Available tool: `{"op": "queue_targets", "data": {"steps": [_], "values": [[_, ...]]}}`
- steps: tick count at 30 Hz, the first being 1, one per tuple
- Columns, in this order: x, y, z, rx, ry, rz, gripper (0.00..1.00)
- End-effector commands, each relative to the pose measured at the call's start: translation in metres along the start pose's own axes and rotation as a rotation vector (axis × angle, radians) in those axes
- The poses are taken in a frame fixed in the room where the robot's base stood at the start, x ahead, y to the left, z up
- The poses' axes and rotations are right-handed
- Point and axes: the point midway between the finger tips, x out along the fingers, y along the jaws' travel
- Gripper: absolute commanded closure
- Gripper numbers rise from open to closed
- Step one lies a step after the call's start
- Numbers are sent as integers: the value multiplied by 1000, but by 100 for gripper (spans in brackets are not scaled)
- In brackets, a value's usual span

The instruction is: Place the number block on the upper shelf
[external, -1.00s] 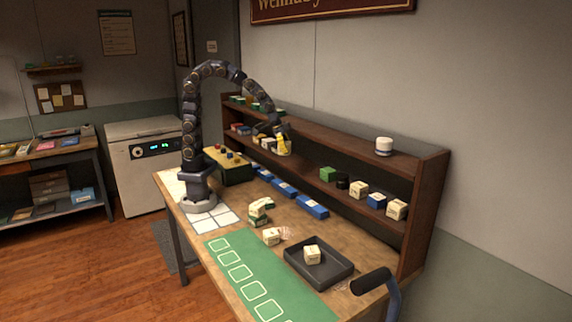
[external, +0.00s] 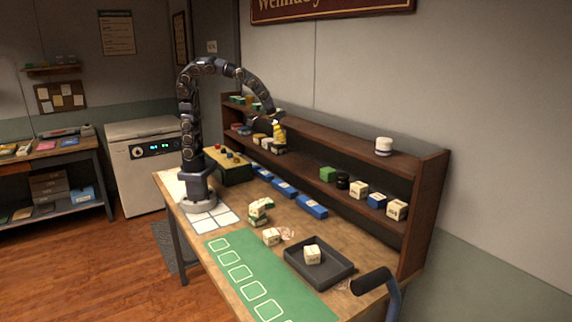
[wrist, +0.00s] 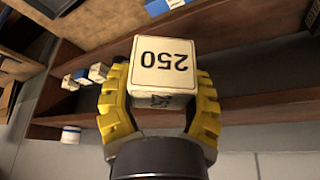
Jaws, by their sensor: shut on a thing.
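A cream number block (wrist: 163,66) marked "250" fills the middle of the wrist view, its digits upside down there. The yellow fingers of my gripper (wrist: 160,98) press on its two sides, shut on it. In the external view my gripper (external: 279,133) is in front of the left half of the shelf unit, near the height of the upper shelf (external: 325,135). The held block is too small to make out surely there. In the wrist view the block is apart from the shelf boards behind it.
A white jar (external: 383,146) stands on the upper shelf's right part; its middle is clear. The lower shelf holds a green block (external: 328,174) and several cream and blue blocks. A dark tray (external: 335,273) with a cream block (external: 312,254) sits on the table.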

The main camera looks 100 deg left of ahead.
Motion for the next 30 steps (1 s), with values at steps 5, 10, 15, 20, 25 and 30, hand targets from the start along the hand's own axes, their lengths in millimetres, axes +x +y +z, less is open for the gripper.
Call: {"op": "queue_targets", "data": {"steps": [5,10,15,20,25,30], "values": [[-8,7,18,-215,7,-95,82],[-17,14,43,-509,7,-217,82],[-28,19,69,-841,7,-352,82],[-39,22,96,-1178,2,-489,82],[-51,24,124,-1524,-1,-630,82],[-60,25,145,-1790,-2,-737,82]]}}
